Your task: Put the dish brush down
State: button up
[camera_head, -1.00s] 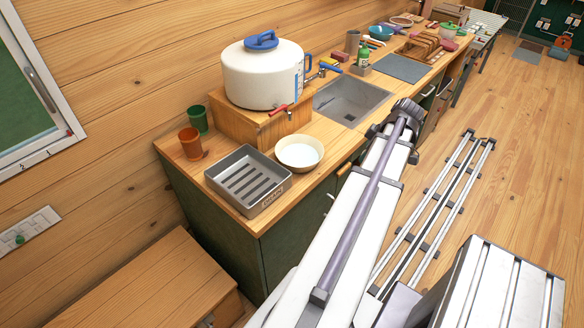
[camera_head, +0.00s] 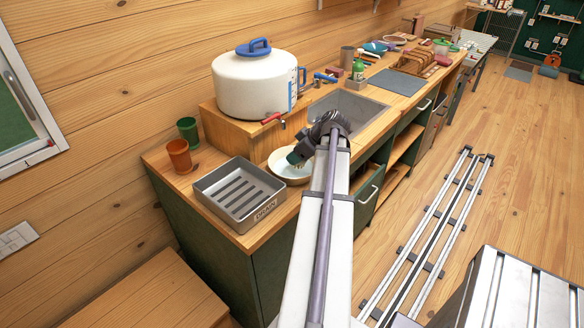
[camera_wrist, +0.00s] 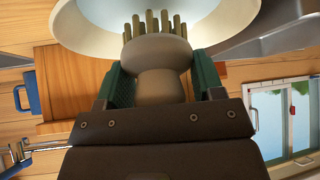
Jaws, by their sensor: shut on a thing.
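The dish brush (camera_wrist: 157,55) shows in the wrist view with a beige rounded body and several stiff bristles at its top. My gripper (camera_wrist: 165,90) is shut on it, with a green finger on each side. The bristles reach over the white bowl (camera_wrist: 85,38). In the head view, my gripper (camera_head: 298,157) is over the bowl (camera_head: 287,178) on the wooden counter. The brush is mostly hidden there by the gripper and arm. I cannot tell whether it touches the bowl.
A grey drain tray (camera_head: 220,213) stands left of the bowl. Orange (camera_head: 179,157) and green (camera_head: 188,132) cups are behind it. A white water container (camera_head: 255,85) stands on a wooden box (camera_head: 240,127). The sink (camera_head: 352,108) is to the right; little counter is bare around the bowl.

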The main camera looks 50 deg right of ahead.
jog(key=shift+w+f+b, duration=0.25)
jog(key=shift+f+b, duration=0.5)
jog(key=shift+f, duration=0.45)
jog(key=shift+w+r+g+p, duration=0.15)
jog(key=shift+w+g+p, duration=0.15)
jog(key=shift+w+p, duration=0.1)
jog(key=shift+w+r+g+p, duration=0.4)
jog(key=shift+g+p, duration=0.4)
jog(key=shift+p, duration=0.3)
jog(key=f+b, duration=0.1)
jog(key=f+g+b, duration=0.1)
jog(key=f, duration=0.1)
jog(key=shift+a+f+h, duration=0.1)
jog(key=shift+a+h, duration=0.1)
jog(key=shift+h, duration=0.1)
jog(key=shift+d+r, duration=0.1)
jog(key=shift+r, duration=0.15)
jog(key=shift+f, duration=0.2)
jog(key=o, duration=1)
jog(key=shift+r, duration=0.1)
